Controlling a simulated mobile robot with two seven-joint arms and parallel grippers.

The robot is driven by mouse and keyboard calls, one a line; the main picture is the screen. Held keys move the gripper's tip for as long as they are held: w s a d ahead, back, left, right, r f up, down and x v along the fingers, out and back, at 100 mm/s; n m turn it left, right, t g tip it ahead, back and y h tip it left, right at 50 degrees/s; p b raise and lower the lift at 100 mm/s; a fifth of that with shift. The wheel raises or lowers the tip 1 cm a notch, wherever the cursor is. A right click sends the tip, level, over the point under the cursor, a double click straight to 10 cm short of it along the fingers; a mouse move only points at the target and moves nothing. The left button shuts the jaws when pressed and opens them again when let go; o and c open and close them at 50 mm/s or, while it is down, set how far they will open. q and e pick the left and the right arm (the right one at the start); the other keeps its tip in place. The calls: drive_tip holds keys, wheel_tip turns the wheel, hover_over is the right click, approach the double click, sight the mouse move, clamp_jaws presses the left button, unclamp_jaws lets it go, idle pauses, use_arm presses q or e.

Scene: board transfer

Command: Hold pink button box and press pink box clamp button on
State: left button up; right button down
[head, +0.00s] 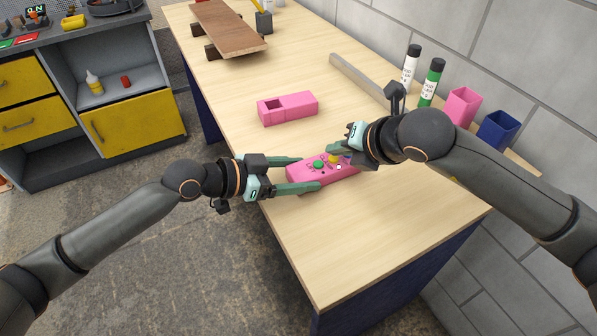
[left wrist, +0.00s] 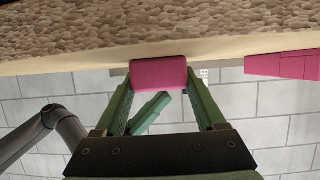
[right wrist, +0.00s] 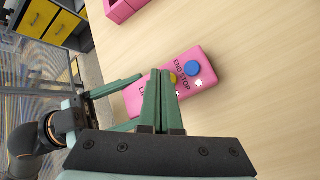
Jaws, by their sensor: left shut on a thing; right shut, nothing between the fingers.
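The pink button box (head: 349,172) lies near the table's front edge, with green and yellow buttons visible in the head view. My left gripper (head: 311,172) is shut on its left end, one finger along each side; the left wrist view shows the box end (left wrist: 158,72) between the fingers. My right gripper (head: 333,149) is shut and empty, its fingertips just over the box top. In the right wrist view, its fingertips (right wrist: 161,72) hide part of the box (right wrist: 207,84).
Another pink box (head: 296,110) with a square opening stands farther back on the table (head: 350,250). A grey bar (head: 357,80), two marker-like bottles (head: 430,82), and pink (head: 462,106) and blue (head: 497,130) cups line the wall. The near table is clear.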

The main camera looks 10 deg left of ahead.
drive_tip(key=shift+r, duration=0.55)
wheel_tip(320, 180, up, 6)
idle(0.5)
use_arm(q)
drive_tip(key=o, duration=1.5)
drive_tip(key=shift+o, duration=0.2)
drive_tip(key=v, duration=1.2)
